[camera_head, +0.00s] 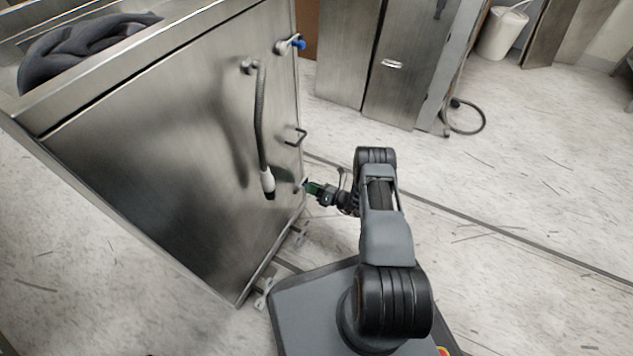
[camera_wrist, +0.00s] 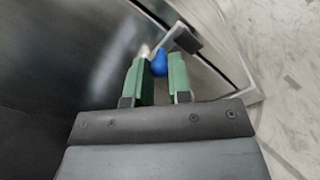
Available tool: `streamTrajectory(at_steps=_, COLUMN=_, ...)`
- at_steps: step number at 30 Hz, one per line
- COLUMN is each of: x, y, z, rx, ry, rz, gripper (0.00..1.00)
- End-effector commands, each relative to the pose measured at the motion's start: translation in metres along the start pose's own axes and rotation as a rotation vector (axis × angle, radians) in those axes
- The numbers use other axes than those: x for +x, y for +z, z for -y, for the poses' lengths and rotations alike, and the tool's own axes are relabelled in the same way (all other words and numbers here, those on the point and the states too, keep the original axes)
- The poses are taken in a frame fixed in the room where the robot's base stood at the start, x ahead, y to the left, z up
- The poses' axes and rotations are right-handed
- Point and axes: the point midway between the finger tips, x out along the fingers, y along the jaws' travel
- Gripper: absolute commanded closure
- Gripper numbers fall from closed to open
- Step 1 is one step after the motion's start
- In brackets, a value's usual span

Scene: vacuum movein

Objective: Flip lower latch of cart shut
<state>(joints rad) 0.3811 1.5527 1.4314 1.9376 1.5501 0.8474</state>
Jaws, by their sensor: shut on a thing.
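The metal cart (camera_head: 150,140) stands at the left in the head view, and its door fills the left of the wrist view. The lower latch (camera_wrist: 160,66) shows in the wrist view as a blue knob with a grey metal part, near the door's edge. My gripper (camera_wrist: 160,80) has green fingers on either side of the blue knob and is shut on it. In the head view my gripper (camera_head: 308,187) is at the cart's lower right edge and the latch there is mostly hidden. The upper latch (camera_head: 298,43) has a blue knob near the cart's top right corner.
A door handle (camera_head: 296,137) sticks out above my gripper. Metal cabinets (camera_head: 400,65) and a white bucket (camera_head: 502,32) stand at the back. The floor to the right is clear.

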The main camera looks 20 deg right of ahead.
Motion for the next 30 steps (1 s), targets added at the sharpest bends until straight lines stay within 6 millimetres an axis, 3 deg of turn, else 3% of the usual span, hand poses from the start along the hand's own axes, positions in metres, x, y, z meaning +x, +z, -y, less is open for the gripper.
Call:
streamTrajectory(at_steps=23, x=-0.0075, y=-0.0078, z=-0.0026, rx=0.102, ry=0.002, rz=0.006, gripper=1.00)
streamTrajectory(at_steps=24, x=-0.0075, y=-0.0078, z=-0.0026, rx=0.102, ry=0.002, rz=0.006, gripper=0.78)
streamTrajectory(at_steps=30, x=-0.0076, y=-0.0070, z=-0.0022, rx=0.100, ry=0.001, rz=0.007, gripper=0.59)
